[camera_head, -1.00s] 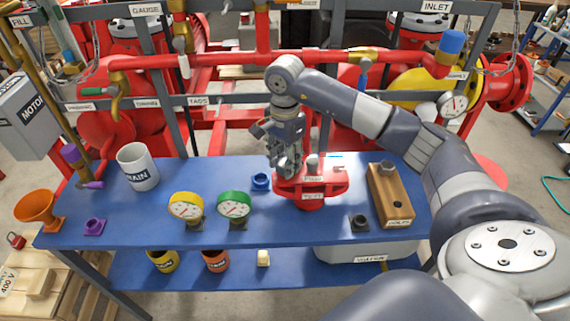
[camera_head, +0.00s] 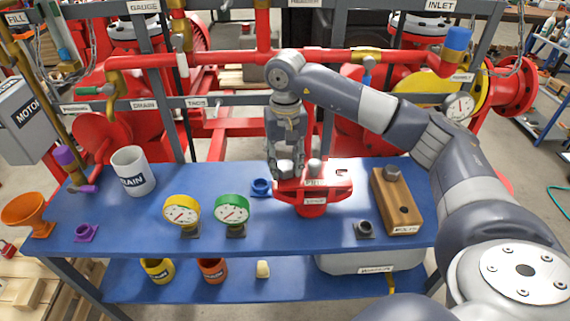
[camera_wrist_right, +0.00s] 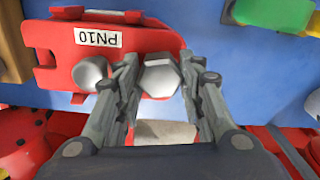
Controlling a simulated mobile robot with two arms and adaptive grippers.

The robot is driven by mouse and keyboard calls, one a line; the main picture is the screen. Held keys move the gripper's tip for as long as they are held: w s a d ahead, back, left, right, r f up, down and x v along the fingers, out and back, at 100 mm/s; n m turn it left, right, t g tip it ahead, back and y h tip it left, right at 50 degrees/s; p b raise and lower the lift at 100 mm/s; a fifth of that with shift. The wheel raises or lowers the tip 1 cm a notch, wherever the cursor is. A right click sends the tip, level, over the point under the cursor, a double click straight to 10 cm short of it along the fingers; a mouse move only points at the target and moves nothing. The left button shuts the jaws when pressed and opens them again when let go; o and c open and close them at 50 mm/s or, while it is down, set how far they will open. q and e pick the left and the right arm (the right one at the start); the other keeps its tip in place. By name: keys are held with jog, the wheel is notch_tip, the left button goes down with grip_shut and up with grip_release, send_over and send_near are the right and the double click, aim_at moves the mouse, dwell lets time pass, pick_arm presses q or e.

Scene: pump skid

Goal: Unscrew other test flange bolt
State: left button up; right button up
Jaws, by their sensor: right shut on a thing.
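The red test flange (camera_head: 318,208) stands on the blue bench. My right gripper (camera_head: 287,172) points down over its left part. In the right wrist view, the gripper (camera_wrist_right: 163,80) is shut on a silver hex bolt (camera_wrist_right: 160,78), with a finger on each side of its head. Whether the bolt is still seated in the flange is hidden. Another grey bolt (camera_head: 315,165) stands upright on the flange to the right of the gripper; it also shows in the wrist view (camera_wrist_right: 90,73). My left gripper is not in view.
A wooden bolt block (camera_head: 398,213) right of the flange carries a hex bolt (camera_head: 392,172) and has an open hole. Yellow (camera_head: 181,213) and green (camera_head: 232,212) gauges, a blue ring (camera_head: 261,187) and a dark fitting (camera_head: 364,229) stand nearby. Red pipework rises behind the bench.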

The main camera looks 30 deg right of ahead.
jog(key=o, duration=1.2)
jog(key=shift+s+d, duration=0.1)
jog(key=shift+c, duration=0.2)
notch_tip(320, 180, up, 12)
